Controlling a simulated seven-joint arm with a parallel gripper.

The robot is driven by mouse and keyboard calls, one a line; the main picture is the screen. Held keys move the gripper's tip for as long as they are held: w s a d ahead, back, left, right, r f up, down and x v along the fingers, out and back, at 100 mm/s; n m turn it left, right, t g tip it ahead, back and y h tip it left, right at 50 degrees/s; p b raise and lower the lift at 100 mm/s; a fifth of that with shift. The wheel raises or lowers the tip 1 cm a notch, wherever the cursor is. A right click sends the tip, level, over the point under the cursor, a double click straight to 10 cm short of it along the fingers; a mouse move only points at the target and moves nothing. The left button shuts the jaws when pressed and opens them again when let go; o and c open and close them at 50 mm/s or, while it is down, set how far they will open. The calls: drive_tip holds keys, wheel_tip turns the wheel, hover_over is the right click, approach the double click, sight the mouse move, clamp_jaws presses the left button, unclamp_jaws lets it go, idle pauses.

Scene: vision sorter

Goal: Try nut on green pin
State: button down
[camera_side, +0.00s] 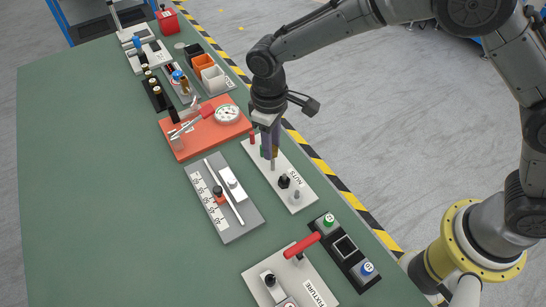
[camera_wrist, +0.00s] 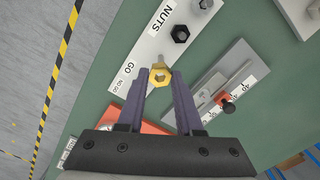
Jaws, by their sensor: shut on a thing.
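My gripper (camera_side: 269,148) is shut on a brass-coloured hex nut, which shows between the purple fingers in the wrist view (camera_wrist: 160,75). The fingers point down over the far half of the white nut board (camera_side: 303,203). A bare grey peg (camera_side: 272,166) stands just below the fingertips, and the nut appears held around or just above its top; I cannot tell which. The green pin (camera_side: 263,153) is mostly hidden behind the fingers in the side view, and I cannot see it in the wrist view. A red pin (camera_side: 252,139) stands at the board's far end.
A black nut (camera_side: 284,181) and a grey nut (camera_side: 297,195) sit on the board's other pegs. An orange plate with a dial gauge (camera_side: 227,114) lies beyond. A grey ruler fixture (camera_side: 225,206) is to the left. A button box (camera_side: 345,247) stands in front. The green table's left side is clear.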

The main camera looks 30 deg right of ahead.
drive_tip(key=w+r, duration=0.4)
drive_tip(key=shift+w, duration=0.3)
drive_tip(key=shift+w+f, duration=0.1)
drive_tip(key=shift+f, duration=2.6)
drive_tip(key=shift+f, duration=1.2)
idle(1.2)
drive_tip(key=c, duration=0.5)
unclamp_jaws()
drive_tip(key=shift+o, duration=0.2)
